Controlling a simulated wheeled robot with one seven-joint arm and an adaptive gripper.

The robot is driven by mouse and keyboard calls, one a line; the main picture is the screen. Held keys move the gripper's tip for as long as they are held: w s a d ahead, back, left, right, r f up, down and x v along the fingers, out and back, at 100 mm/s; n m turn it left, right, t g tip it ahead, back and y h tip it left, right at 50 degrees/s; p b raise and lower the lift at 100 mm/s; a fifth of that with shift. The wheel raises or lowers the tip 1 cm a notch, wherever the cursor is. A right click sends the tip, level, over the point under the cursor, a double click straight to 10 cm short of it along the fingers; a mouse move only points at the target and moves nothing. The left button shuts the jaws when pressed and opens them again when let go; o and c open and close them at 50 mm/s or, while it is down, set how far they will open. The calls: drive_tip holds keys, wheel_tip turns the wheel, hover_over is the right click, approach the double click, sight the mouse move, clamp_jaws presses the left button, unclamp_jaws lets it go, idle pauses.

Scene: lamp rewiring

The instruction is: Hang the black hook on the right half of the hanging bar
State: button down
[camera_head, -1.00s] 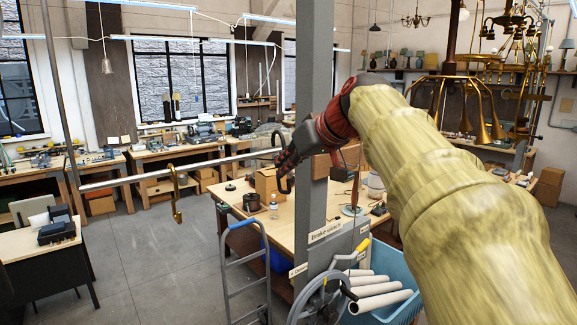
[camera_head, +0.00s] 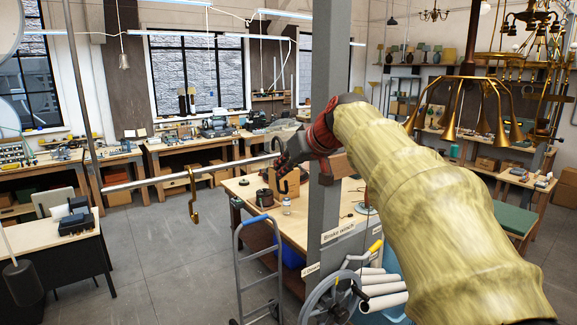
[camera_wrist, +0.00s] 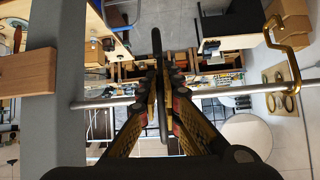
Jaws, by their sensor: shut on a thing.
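The black hook (camera_head: 284,180) is held in my gripper (camera_head: 286,158), at the right end of the hanging bar (camera_head: 150,180) in the head view. In the wrist view the dark hook (camera_wrist: 157,45) stands between the two fingers of my gripper (camera_wrist: 163,75), which are shut on it. The hanging bar (camera_wrist: 240,90) passes behind the hook and fingers there. I cannot tell whether the hook touches the bar. A brass hook (camera_head: 193,195) hangs on the bar's middle; it also shows at the right in the wrist view (camera_wrist: 285,40).
A grey post (camera_head: 328,120) stands close beside my gripper. A workbench (camera_head: 248,188) with a bottle and boxes lies below. A grey ladder-like cart (camera_head: 252,270) and a winch wheel (camera_head: 332,295) stand in front. The bar between the brass hook and my gripper is clear.

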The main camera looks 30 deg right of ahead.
drive_tip(key=f+b+x, duration=0.1)
drive_tip(key=x, duration=0.5)
drive_tip(key=shift+s+b, duration=0.3)
drive_tip(key=shift+b, duration=0.1)
idle(0.4)
drive_tip(key=shift+a, duration=0.15)
drive_tip(key=c, duration=1.9)
unclamp_jaws()
